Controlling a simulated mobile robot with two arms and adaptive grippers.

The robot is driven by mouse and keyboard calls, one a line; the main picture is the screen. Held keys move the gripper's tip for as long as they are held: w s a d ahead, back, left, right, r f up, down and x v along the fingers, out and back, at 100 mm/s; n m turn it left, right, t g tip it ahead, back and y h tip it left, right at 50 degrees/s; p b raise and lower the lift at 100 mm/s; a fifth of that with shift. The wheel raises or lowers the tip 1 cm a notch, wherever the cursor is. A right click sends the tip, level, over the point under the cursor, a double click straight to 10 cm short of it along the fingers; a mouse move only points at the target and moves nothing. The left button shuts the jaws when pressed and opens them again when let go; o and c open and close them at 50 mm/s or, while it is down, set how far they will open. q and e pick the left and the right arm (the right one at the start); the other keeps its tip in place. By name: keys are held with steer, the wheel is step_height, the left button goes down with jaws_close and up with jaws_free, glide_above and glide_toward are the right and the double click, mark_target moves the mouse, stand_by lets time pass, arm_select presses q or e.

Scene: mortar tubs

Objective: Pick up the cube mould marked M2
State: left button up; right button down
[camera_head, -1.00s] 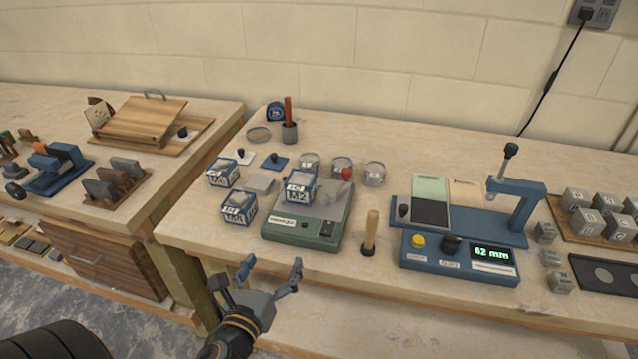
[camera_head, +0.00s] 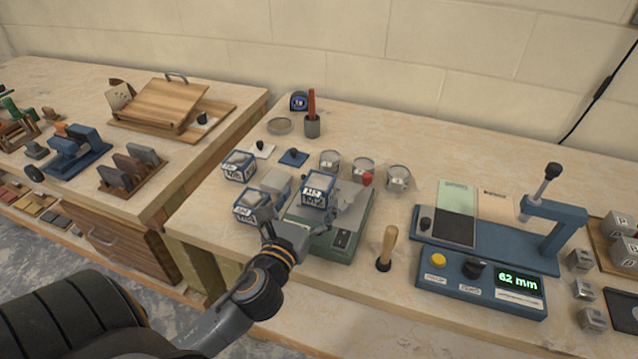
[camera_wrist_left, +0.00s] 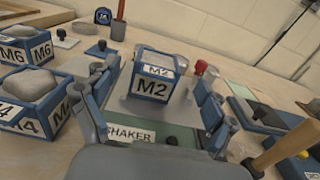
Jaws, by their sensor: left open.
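The cube mould M2 (camera_head: 318,188) is a blue-framed box with white labels and a pale top. It stands upright on the grey plate of the green shaker (camera_head: 343,243). In the left wrist view the M2 mould (camera_wrist_left: 152,80) sits ahead, between my fingers and beyond them. My left gripper (camera_head: 308,222) is open and empty, just in front of the mould at the near side of the shaker. The fingers of my left gripper (camera_wrist_left: 152,108) show to either side in the wrist view. I see no contact with the mould. My right gripper is not in view.
Mould M4 (camera_head: 255,207) stands close left of my gripper, with mould M6 (camera_head: 238,166) behind it. A red knob (camera_head: 367,179) rises at the shaker's right. A wooden-handled tool (camera_head: 387,247) stands to the right, before the blue device (camera_head: 480,285) reading 62 mm.

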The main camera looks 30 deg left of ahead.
mark_target(315, 189)
arm_select(q)
steer(key=shift+w+a, duration=0.1)
steer(key=shift+w, duration=0.4)
steer(key=shift+w+a, duration=0.15)
steer(key=shift+w, duration=0.3)
steer(key=x, duration=0.4)
steer(key=shift+w+a+f+p, duration=0.1)
steer(key=shift+w+f+p, duration=0.15)
steer(key=shift+f+p, duration=0.1)
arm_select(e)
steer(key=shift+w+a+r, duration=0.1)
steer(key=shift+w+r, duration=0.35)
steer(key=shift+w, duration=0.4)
arm_select(q)
steer(key=shift+r, duration=0.1)
steer(key=c, duration=1.6)
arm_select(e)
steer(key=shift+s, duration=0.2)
arm_select(q)
steer(key=shift+r, duration=0.1)
